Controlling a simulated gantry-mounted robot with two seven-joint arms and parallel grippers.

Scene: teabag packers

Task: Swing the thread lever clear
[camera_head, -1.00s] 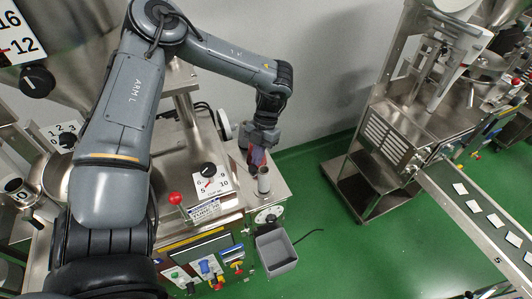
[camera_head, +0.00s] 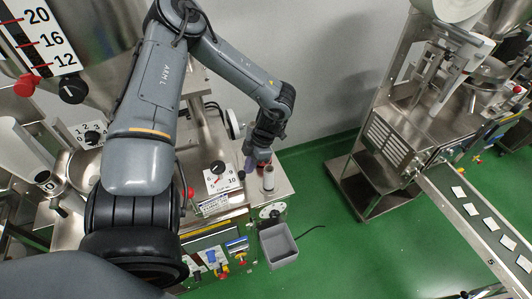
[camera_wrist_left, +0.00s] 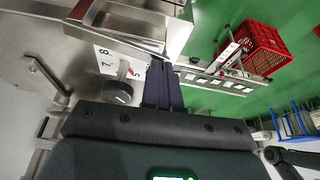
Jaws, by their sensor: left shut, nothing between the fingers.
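A lever with a red ball knob (camera_head: 190,192) stands left of the numbered dial (camera_head: 217,168), apart from the gripper. I cannot tell for certain which part is the thread lever. A bent metal rod (camera_wrist_left: 47,77) shows left of the fingers in the left wrist view. My right gripper is not in view.
A grey open bin (camera_head: 279,245) hangs at the machine's front, right of coloured buttons and switches (camera_head: 236,247). A second machine (camera_head: 400,135) with a conveyor (camera_head: 480,215) carrying white packets stands to the right. Green floor (camera_head: 335,205) lies clear between them.

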